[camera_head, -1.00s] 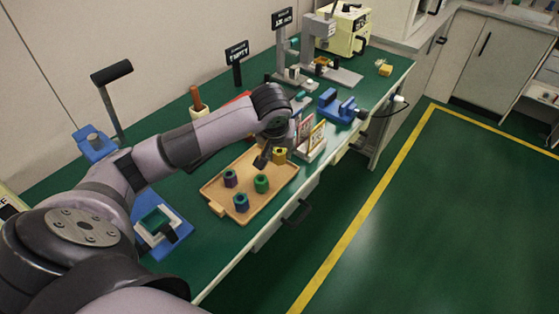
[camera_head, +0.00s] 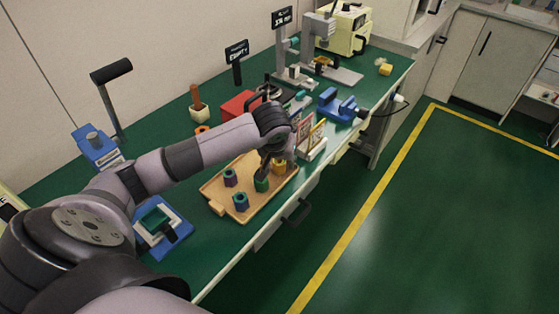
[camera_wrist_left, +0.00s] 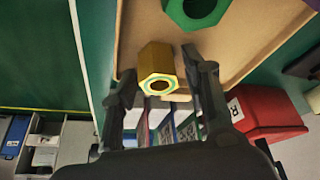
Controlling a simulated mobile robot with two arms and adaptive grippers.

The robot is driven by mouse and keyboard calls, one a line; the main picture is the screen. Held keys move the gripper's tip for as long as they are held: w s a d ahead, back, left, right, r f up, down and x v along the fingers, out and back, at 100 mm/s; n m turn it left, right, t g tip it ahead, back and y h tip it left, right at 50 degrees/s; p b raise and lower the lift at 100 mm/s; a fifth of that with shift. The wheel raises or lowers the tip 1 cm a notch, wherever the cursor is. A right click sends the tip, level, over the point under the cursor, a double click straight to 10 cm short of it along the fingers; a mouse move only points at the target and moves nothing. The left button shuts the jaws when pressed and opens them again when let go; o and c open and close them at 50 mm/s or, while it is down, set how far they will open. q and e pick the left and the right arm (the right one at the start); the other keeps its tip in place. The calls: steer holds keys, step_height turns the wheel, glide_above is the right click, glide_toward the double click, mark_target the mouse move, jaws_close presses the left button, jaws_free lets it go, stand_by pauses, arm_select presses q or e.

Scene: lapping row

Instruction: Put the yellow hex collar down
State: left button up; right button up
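The yellow hex collar (camera_head: 279,168) is at the far right end of the wooden tray (camera_head: 216,188). In the left wrist view the yellow hex collar (camera_wrist_left: 158,66) sits between my left fingertips, its ringed hole facing the camera. My left gripper (camera_head: 268,161) points down over the tray; it also shows in the left wrist view (camera_wrist_left: 160,64). I cannot tell whether the collar's underside touches the tray. My right gripper is not in view.
A green collar (camera_head: 261,184) stands close to my left gripper. A purple collar (camera_head: 230,177) and a blue collar (camera_head: 241,202) stand further left on the tray. A rack of cards (camera_head: 314,141) and a blue vise (camera_head: 338,105) stand to the right. A red box (camera_head: 236,105) is behind.

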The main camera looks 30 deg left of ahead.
arm_select(q)
steer(key=shift+o, duration=0.3)
steer(key=shift+r+p, duration=0.3)
steer(key=shift+p, duration=0.05)
steer(key=v, duration=1.1)
steer(key=shift+s+r, duration=0.2)
steer(key=shift+r, duration=0.15)
steer(key=shift+d+r, duration=0.1)
